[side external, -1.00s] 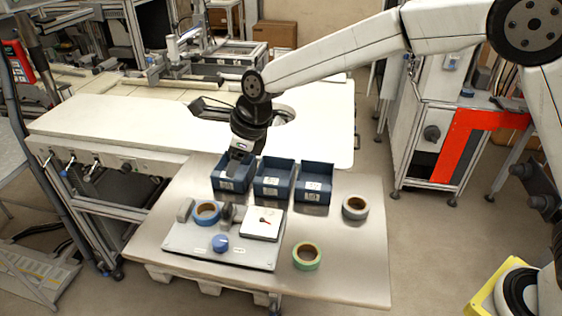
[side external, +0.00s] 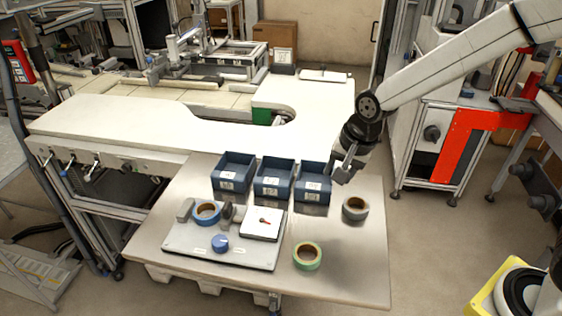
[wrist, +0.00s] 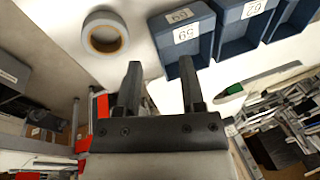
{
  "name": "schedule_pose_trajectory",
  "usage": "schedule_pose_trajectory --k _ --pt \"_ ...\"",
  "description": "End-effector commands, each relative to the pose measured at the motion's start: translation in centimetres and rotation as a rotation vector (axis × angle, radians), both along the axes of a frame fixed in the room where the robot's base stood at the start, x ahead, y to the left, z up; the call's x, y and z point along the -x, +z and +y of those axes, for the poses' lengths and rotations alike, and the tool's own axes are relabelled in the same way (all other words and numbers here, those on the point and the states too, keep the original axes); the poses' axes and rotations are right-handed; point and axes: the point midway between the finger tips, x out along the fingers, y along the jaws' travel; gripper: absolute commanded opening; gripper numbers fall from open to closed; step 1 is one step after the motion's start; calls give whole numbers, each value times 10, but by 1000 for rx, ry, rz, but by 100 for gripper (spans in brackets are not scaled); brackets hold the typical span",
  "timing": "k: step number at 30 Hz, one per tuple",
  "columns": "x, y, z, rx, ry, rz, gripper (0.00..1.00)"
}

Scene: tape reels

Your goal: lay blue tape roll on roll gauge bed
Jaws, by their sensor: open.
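The blue tape roll (side external: 207,213) lies flat on the left part of the pale gauge board (side external: 187,245), which I take to be the roll gauge bed. The roll sits between a grey block (side external: 185,210) and a dark grey knob-like part (side external: 228,212). It is out of the wrist view. My gripper (side external: 341,178) is apart from it, up and to the right, beside the rightmost blue bin. In the wrist view its two fingers (wrist: 160,66) are spread with nothing between them.
Three blue bins (side external: 272,187) stand in a row behind the board. A grey tape roll (side external: 355,209) lies right of them, also in the wrist view (wrist: 89,44). A green tape roll (side external: 307,265) lies near the front. The table's right front (side external: 355,270) is clear.

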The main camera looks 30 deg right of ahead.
Motion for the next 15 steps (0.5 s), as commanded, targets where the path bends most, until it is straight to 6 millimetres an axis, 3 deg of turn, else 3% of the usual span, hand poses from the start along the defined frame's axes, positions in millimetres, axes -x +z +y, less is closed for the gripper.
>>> schedule_pose_trajectory --k 6,15 --pt "39 -10 -32 112 288 -9 50" --pt "92 -24 -64 243 670 -8 50"
